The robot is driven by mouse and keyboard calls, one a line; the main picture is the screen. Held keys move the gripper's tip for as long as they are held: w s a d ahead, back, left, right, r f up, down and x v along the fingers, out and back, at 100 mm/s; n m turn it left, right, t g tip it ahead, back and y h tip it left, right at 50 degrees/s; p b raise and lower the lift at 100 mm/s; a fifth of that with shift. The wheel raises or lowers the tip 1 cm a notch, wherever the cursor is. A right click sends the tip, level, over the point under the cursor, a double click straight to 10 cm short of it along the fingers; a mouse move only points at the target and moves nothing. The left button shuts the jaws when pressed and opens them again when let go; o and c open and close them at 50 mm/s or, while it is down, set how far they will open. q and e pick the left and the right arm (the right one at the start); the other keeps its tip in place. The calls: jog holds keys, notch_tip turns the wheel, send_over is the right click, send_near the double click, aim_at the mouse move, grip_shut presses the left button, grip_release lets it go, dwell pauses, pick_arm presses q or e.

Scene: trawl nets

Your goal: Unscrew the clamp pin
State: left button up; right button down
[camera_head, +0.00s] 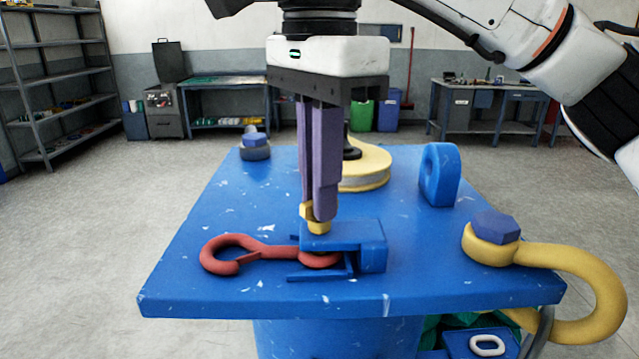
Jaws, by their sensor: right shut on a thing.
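The clamp pin (318,227) shows as a small yellow head on top of a blue clamp (372,246) near the front middle of the blue table. My right gripper (319,212) points straight down with its purple fingers shut on the yellow pin head. The fingers hide part of the head, and the pin's shaft is out of sight inside the clamp. A red hook (228,254) lies to the left, with its eye end (320,260) inside the clamp's opening. My left gripper is not in view.
A blue lug (438,175), a yellow spool (368,170) and a blue bolt (255,146) stand farther back. The left middle is clear.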

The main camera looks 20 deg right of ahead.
jog(key=shift+f, duration=0.2)
jog(key=c, duration=1.9)
grip_release()
jog(key=shift+s, duration=0.1)
jog(key=shift+o, duration=0.2)
jog(key=shift+r, duration=0.1)
notch_tip(320, 180, up, 10)
jog(key=shift+r, duration=0.15)
